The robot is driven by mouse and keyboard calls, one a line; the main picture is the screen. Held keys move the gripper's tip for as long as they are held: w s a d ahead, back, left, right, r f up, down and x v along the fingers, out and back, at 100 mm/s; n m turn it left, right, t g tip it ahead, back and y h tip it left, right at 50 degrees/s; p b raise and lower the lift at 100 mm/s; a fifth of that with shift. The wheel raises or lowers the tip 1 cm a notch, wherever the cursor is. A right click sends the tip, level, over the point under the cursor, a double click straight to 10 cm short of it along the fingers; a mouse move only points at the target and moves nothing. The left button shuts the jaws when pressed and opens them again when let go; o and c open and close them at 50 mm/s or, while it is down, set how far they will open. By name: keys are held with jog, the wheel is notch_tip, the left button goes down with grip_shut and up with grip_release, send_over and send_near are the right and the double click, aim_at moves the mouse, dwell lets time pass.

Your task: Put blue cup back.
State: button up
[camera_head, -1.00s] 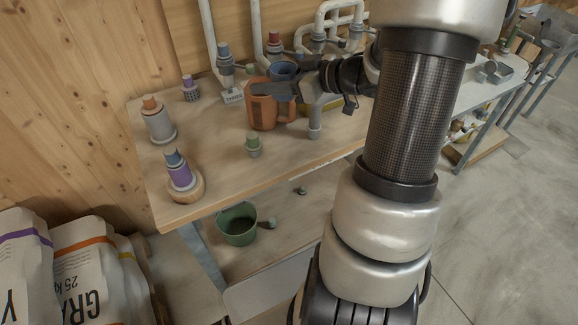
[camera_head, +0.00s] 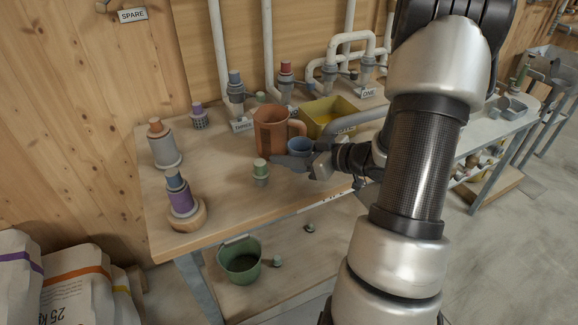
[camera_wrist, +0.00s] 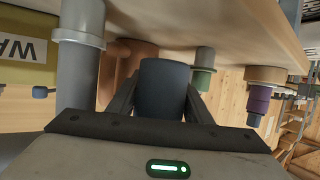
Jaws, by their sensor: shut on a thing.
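The blue cup (camera_head: 300,147) is in my gripper (camera_head: 296,161), to the right of a large orange-brown mug (camera_head: 271,131) and close to its handle in the picture. In the wrist view the blue cup (camera_wrist: 163,88) stands between my two fingers (camera_wrist: 160,105), which are shut on its sides. The orange mug (camera_wrist: 128,52) shows behind it there. I cannot tell whether the cup touches the table. My gripper partly hides the lower part of the cup in the head view.
A green-capped piece (camera_head: 261,171) stands just left of my gripper. A yellow bin (camera_head: 327,116) and pipes are behind. A green bucket (camera_head: 239,261) is on the lower shelf. The front middle tabletop is fairly clear.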

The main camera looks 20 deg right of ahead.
aim_at(291, 174)
jog(key=shift+f+b, duration=0.4)
jog(key=shift+f, duration=1.5)
jog(key=shift+f, duration=0.15)
jog(key=o, duration=0.8)
jog(key=shift+s+d+r, duration=0.15)
jog(key=shift+s+r, duration=0.05)
jog(key=shift+r, duration=0.05)
jog(key=p+v, duration=0.2)
jog(key=v, duration=0.9)
jog(key=shift+s+d+r, duration=0.1)
jog(key=shift+s, duration=0.15)
